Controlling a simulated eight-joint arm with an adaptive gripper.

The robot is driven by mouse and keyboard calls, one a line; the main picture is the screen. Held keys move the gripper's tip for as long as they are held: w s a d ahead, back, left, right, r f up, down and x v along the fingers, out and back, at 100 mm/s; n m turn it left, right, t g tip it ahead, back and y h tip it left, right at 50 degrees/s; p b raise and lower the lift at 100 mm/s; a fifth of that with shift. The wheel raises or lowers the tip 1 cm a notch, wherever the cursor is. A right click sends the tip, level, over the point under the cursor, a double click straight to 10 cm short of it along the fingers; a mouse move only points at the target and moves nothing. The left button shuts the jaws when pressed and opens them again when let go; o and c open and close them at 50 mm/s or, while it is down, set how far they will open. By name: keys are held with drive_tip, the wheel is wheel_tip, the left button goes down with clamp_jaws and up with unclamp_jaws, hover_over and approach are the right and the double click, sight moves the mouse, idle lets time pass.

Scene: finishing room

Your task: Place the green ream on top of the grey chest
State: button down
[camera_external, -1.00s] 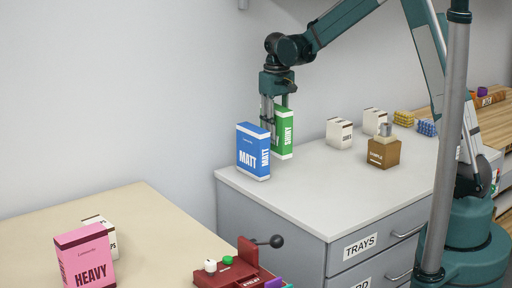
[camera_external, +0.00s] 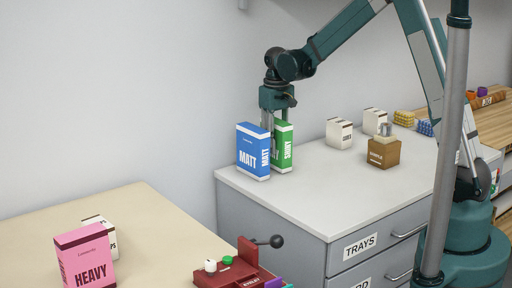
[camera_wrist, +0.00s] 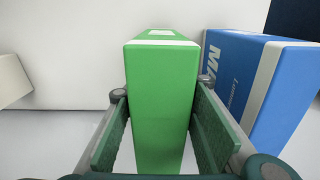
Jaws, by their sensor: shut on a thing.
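The green ream (camera_external: 284,147) is upright at the far left of the grey chest (camera_external: 272,222), with its base at or very near the white top; contact is hard to tell. My gripper (camera_external: 277,114) points down from above and is shut on the green ream, which also shows between the two fingers in the wrist view (camera_wrist: 162,95). The fingertips are partly hidden behind the reams in the external view. The blue MATT ream (camera_external: 252,152) stands on the chest just left of the green one; it is on the right in the wrist view (camera_wrist: 262,85).
White boxes (camera_external: 339,133) and a brown box (camera_external: 384,152) stand farther right on the chest. The chest top in front of the reams is clear. A beige table (camera_external: 150,225) at left bears a pink HEAVY ream (camera_external: 86,258) and a red device (camera_external: 232,271).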

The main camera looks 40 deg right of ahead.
sight(276, 121)
drive_tip(key=shift+f, duration=0.1)
drive_tip(key=c, duration=1.9)
unclamp_jaws()
drive_tip(key=shift+r+p, duration=0.55)
drive_tip(key=shift+r, duration=2.35)
